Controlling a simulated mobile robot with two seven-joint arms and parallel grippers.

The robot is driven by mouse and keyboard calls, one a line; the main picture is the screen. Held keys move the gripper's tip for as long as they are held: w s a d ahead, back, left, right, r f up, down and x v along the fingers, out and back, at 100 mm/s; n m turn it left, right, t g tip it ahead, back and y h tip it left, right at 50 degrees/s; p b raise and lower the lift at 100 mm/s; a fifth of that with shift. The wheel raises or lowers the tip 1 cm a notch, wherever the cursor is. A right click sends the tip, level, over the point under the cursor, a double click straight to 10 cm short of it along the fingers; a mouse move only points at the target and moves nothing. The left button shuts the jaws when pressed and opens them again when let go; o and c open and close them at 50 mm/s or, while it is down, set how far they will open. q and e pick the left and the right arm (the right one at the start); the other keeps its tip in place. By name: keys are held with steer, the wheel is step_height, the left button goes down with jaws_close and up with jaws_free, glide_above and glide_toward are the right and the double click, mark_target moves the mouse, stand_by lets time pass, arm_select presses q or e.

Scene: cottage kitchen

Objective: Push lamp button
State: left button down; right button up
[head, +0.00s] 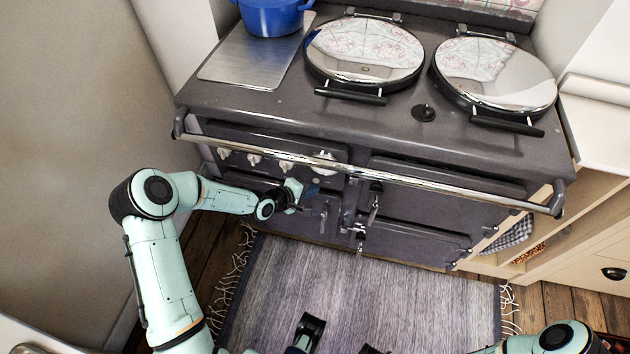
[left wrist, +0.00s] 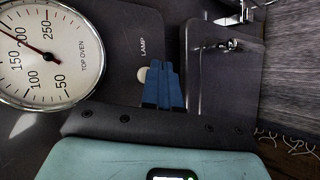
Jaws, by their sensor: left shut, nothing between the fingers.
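The lamp button is a small round cream button (left wrist: 142,74) beside the word LAMP on the dark stove front, in the left wrist view. My left gripper (left wrist: 165,66) is shut and empty, its blue fingers together just right of the button and overlapping its edge in the picture. I cannot tell whether they touch the button. In the head view my left gripper (head: 312,191) is at the stove front, below the rail and near the dials; the button cannot be made out there. Dark parts at the bottom edge may belong to my right gripper, but its jaws are unclear.
The dark range stove (head: 280,108) has a long metal rail (head: 290,157) above the dials. A TOP OVEN gauge (left wrist: 45,50) sits left of the button in the left wrist view. A blue pot (head: 272,16) stands on top. A grey rug (head: 350,290) covers the floor.

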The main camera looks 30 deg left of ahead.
arm_select(q)
steer(key=shift+s, duration=0.2)
arm_select(e)
steer(key=shift+r, duration=0.1)
arm_select(q)
steer(key=s+p, duration=0.1)
steer(key=s, duration=0.1)
steer(key=s+d+p, duration=0.1)
steer(key=s, duration=0.2)
steer(key=shift+s+d, duration=0.2)
steer(key=shift+s, duration=0.15)
arm_select(e)
step_height(320, 180, up, 2)
steer(key=shift+w+r, duration=0.15)
steer(key=shift+r, duration=0.05)
